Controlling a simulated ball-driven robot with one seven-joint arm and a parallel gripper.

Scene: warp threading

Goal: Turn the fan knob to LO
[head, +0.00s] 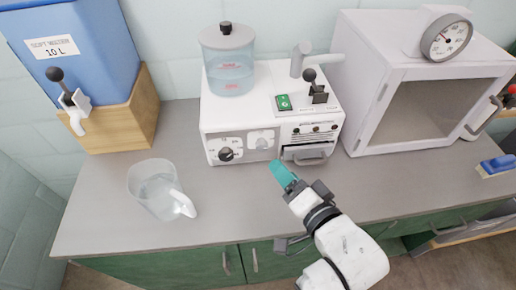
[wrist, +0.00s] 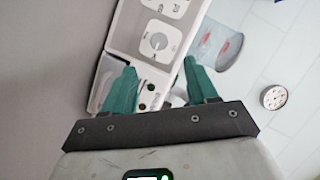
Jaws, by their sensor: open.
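A white machine (head: 275,100) stands on the counter against the wall. Its front has a black knob (head: 226,154) on a marked plate at the left, and a pale round knob (head: 261,142) on a plate beside it. The markings are too small to read, so I cannot tell which is the fan knob. My gripper (head: 283,172) has teal fingers and is just in front of the machine, right of and below both knobs. In the wrist view the gripper (wrist: 158,75) is open and empty, with a pale dial (wrist: 158,42) beyond the fingertips, apart from them.
A water jug (head: 155,187) stands left, below a blue dispenser (head: 80,45). A white cabinet (head: 420,95) is at right.

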